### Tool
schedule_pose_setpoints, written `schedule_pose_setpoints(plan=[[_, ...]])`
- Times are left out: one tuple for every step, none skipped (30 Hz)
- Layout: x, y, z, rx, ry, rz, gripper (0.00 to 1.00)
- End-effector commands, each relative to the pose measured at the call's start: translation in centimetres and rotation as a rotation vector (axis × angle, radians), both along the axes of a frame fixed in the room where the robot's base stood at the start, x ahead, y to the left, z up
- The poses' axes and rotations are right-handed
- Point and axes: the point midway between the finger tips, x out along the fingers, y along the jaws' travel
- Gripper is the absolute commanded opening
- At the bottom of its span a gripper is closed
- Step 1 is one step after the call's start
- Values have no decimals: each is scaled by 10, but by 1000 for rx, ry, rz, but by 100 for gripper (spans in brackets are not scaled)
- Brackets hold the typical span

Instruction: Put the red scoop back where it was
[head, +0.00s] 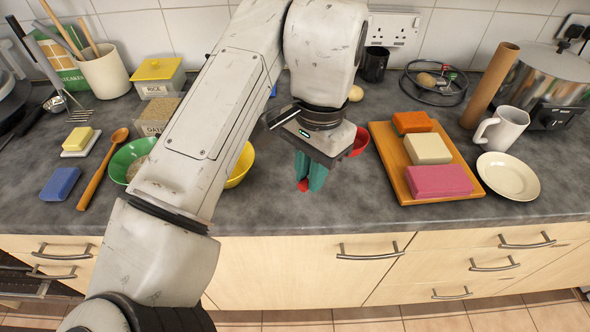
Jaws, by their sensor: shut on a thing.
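My gripper (312,172), with teal fingers, points down over the middle of the counter, near its front edge. It is shut on the red scoop (303,185), a small red part of which shows at the fingertips. A rounded red part (359,141) shows just right of the gripper body; it looks like the scoop's bowl, but the gripper hides any join between the two. I cannot tell whether the scoop touches the counter.
Right of my gripper lies a wooden board (396,176) with several coloured blocks. A white mug (502,128) and plate (508,176) stand farther right. Left, partly behind my arm, are a green bowl (121,160) and a yellow bowl (241,168). Counter between gripper and board is clear.

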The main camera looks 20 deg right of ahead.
Motion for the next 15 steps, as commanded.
schedule_pose_setpoints(plan=[[10,-2,-6,-3,4,1,0],[17,-2,-8,-4,3,2,0],[26,-2,-12,-4,3,3,0],[33,-3,-16,-4,5,2,0],[40,-3,-19,-4,4,2,0],[49,-3,-23,-4,3,2,0],[55,-3,-26,-3,5,2,0],[62,-3,-27,-2,3,3,0],[71,-3,-31,0,4,2,0],[77,-2,-34,1,3,3,0],[81,-2,-40,1,5,3,0],[87,-3,-48,0,4,3,0],[91,-2,-53,2,5,3,0],[96,-2,-58,1,3,3,0],[101,-3,-65,0,3,2,0]])
